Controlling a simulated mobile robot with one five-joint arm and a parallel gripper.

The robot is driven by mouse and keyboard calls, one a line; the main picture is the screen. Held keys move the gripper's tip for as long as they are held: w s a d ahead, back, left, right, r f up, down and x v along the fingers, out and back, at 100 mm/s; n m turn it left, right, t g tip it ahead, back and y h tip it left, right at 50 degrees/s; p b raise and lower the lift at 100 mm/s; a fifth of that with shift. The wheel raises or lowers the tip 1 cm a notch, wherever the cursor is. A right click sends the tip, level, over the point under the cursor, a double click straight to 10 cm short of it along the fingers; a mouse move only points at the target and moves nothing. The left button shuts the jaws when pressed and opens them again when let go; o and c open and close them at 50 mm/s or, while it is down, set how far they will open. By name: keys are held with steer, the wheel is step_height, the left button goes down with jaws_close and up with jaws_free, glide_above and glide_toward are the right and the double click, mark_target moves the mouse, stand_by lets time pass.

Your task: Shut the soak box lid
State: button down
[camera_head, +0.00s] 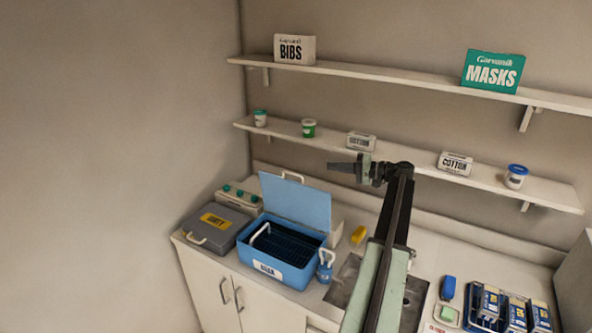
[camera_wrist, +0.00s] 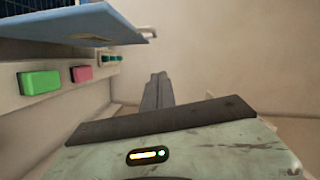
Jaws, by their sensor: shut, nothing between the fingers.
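The blue soak box (camera_head: 280,277) stands on the counter with a dark rack and a pale handle inside. Its lid (camera_head: 298,205) is open and stands up at the back, with a pale handle (camera_head: 292,176) at its top edge. My gripper (camera_head: 332,166) is shut and empty. In the head view it appears to the right of the lid's top edge and points left, apart from it. In the wrist view the shut fingers (camera_wrist: 158,88) show at centre, and the blue lid (camera_wrist: 62,25) with its handle (camera_wrist: 148,34) is at upper left.
A grey case (camera_head: 213,232) stands left of the box, and a blue bottle (camera_head: 325,268) touches or nearly touches its right side. A yellow block (camera_head: 359,234) and a sink (camera_head: 345,280) are farther right. The lower shelf (camera_head: 400,165) with tubs and cotton boxes runs behind my gripper.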

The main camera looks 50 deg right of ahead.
steer(key=w+a+f+b, duration=0.1)
steer(key=w+a, duration=0.7)
steer(key=shift+w+a+f+b, duration=0.25)
steer(key=shift+a+f+b, duration=0.05)
steer(key=shift+f+b, duration=0.1)
steer(key=shift+a, duration=0.1)
